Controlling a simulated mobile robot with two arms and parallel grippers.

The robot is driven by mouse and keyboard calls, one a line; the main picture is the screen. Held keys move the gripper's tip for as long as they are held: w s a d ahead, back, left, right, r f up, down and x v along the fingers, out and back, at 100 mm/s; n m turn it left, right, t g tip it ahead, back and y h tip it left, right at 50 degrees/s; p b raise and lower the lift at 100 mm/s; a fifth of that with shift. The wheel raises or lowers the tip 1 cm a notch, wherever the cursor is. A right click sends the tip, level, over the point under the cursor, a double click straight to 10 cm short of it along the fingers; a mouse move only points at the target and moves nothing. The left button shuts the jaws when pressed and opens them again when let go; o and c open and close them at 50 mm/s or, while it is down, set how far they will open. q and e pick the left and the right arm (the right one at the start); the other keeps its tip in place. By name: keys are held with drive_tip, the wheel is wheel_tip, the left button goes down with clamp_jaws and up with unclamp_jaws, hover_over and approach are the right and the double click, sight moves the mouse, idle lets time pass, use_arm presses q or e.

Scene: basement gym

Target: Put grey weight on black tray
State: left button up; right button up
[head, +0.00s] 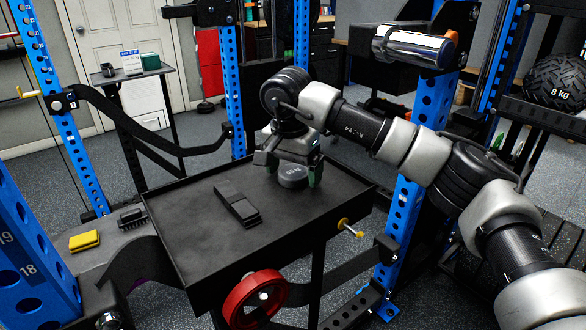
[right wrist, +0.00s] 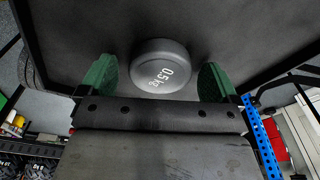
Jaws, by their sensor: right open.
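The grey weight (head: 293,178), a short round piece marked 0.5 kg, sits on the black tray (head: 205,240) toward its far right part. It also shows in the right wrist view (right wrist: 161,66). My right gripper (head: 294,168) is over the weight, with its green finger pads on either side. In the right wrist view the jaws (right wrist: 159,75) are apart, with gaps between the pads and the weight. The weight looks to be resting on the tray. My left gripper is not in view.
A flat black object (head: 237,203) lies mid-tray. A yellow block (head: 84,240) and a black brush-like item (head: 132,217) lie left of the tray. A red wheel (head: 255,299) is at the tray's front. Blue rack posts (head: 398,235) stand around. The tray's front left is bare.

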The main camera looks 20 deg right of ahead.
sight(289, 175)
drive_tip(key=shift+r, duration=0.5)
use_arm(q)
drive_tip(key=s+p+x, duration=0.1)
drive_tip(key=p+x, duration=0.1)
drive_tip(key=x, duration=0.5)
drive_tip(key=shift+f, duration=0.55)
use_arm(e)
wheel_tip(289, 175, up, 11)
drive_tip(key=s+a, duration=0.1)
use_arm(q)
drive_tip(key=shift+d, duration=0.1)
